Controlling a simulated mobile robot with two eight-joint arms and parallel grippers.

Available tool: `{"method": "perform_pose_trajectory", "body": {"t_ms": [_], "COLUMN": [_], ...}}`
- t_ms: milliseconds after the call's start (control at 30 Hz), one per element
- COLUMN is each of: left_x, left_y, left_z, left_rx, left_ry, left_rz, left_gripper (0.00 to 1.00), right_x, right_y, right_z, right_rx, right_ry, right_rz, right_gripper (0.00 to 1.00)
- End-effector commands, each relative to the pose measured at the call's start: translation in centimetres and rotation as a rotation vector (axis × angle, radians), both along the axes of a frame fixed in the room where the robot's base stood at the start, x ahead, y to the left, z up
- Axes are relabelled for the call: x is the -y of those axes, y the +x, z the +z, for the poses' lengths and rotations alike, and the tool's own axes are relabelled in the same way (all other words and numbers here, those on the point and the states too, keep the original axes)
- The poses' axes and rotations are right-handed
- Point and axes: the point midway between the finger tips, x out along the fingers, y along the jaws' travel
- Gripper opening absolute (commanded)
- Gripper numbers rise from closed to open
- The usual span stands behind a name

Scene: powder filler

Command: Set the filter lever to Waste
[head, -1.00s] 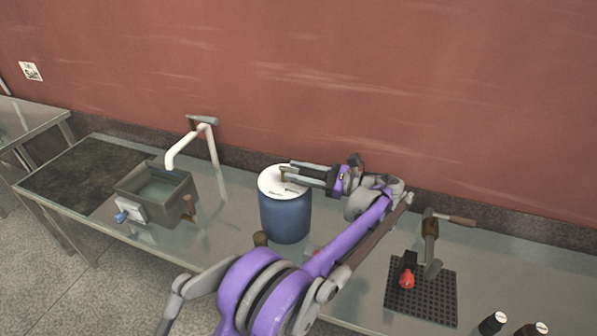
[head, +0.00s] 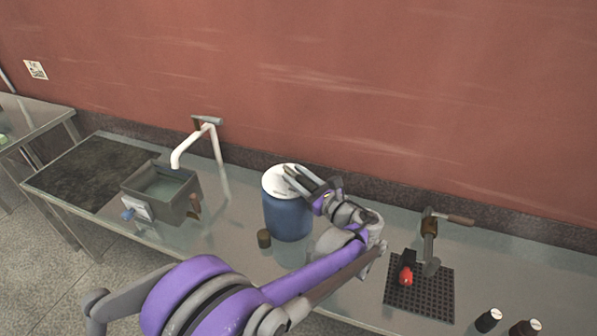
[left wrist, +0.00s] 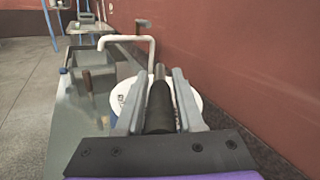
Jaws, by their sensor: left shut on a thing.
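The blue drum (head: 287,218) with a white lid (head: 273,184) stands on the metal bench, near the middle of the head view. The lid's small print is too small to read. In the left wrist view a dark lever (left wrist: 160,108) lies over the white lid (left wrist: 118,99), between my finger pads. My left gripper (head: 290,173) is over the lid and shut on this lever; it also shows in the left wrist view (left wrist: 159,73). In the head view my fingers hide the lever. Which marking it points to cannot be told. My right gripper is out of view.
Left of the drum are a grey sink box (head: 165,190) and a white tap (head: 198,145). A small brown cap (head: 264,239) lies before the drum. To the right are a black perforated mat (head: 420,293) with a red-tipped device (head: 406,275) and dark bottles (head: 489,320).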

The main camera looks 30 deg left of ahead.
Motion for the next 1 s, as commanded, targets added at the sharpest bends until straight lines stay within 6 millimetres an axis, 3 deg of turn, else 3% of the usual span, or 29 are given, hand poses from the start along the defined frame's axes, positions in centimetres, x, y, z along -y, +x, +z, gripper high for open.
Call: {"method": "perform_pose_trajectory", "body": {"t_ms": [400, 1000], "left_x": [-0.4, -0.4], "left_y": [-1.0, -1.0], "left_z": [-0.1, -0.2], "left_rx": [0.001, 0.001], "left_ry": [-0.003, -0.004], "left_rz": [-0.231, -0.279], "left_gripper": [0.0, 0.0], "right_x": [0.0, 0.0], "right_y": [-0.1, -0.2], "right_z": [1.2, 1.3], "right_rx": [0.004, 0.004], "right_ry": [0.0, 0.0], "right_rz": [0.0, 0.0], "right_gripper": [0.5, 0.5]}}
